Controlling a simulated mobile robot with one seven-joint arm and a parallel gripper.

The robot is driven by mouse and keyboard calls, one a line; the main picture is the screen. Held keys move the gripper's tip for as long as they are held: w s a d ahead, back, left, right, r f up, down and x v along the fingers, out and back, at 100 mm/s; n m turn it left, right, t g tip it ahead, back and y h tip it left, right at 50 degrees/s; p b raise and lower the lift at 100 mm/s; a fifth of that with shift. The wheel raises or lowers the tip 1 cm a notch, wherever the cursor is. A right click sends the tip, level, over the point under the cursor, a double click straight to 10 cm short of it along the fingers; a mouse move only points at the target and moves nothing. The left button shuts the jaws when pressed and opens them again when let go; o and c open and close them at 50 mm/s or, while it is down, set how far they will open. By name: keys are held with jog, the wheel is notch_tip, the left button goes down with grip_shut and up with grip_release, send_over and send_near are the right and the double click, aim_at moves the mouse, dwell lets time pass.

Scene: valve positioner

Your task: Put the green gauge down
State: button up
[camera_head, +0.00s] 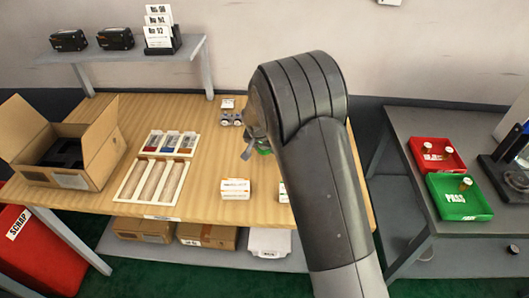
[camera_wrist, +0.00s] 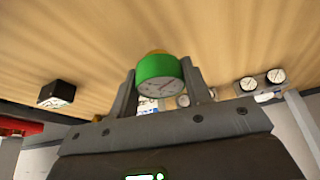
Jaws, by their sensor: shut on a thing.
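The green gauge (camera_wrist: 158,72) is a round green body with a white dial. In the wrist view it sits between the two fingers of my gripper (camera_wrist: 163,90), which is shut on it. The wooden table top shows behind it. In the head view my arm covers most of the gripper (camera_head: 248,150), and only a bit of green (camera_head: 264,150) shows beside it above the wooden table (camera_head: 210,205). I cannot tell whether the gauge touches the table.
A valve positioner with two dials (camera_wrist: 262,80) stands nearby. A white tray with slots (camera_head: 152,181), an open carton (camera_head: 65,150) and a small white box (camera_head: 235,188) are on the table. A red tray (camera_head: 437,153) and a green PASS tray (camera_head: 460,205) stand on the grey side table.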

jog(key=shift+f, duration=1.25)
jog(key=shift+f, duration=0.15)
jog(key=o, duration=1)
jog(key=shift+o, duration=0.2)
jog(key=v, duration=1.2)
jog(key=shift+r, duration=0.25)
